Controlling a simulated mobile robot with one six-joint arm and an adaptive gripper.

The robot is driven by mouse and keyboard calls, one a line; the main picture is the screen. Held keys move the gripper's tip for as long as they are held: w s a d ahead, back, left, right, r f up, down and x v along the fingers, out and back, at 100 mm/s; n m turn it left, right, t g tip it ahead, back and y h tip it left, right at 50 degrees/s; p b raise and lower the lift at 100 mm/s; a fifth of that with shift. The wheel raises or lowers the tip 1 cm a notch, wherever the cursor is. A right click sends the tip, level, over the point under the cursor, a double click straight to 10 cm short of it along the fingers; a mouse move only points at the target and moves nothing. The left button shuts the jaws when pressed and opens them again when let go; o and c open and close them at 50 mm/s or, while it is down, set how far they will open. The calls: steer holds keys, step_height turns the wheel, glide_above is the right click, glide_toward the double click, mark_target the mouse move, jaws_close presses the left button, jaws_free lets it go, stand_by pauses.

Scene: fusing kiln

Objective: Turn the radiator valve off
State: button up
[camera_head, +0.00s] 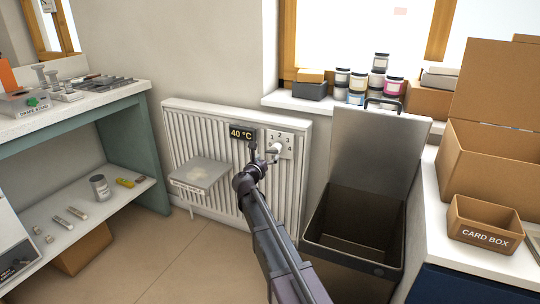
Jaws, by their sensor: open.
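A small black display (241,133) reading 40 °C is just left of the plate. My arm reaches up from the bottom, and my gripper (253,150) is open close to the left of the knob. I cannot tell whether it touches the knob. Part of the radiator is hidden behind my arm.
A grey open-lidded bin (352,254) stands right of the radiator. A small shelf (200,174) juts out from the radiator's left front. A workbench (100,101) is at left; a counter with a card box (484,225) is at right. Jars (357,84) line the windowsill.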

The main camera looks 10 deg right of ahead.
steer(key=v, duration=0.8)
steer(key=shift+s+a, duration=0.15)
steer(key=shift+a, duration=0.05)
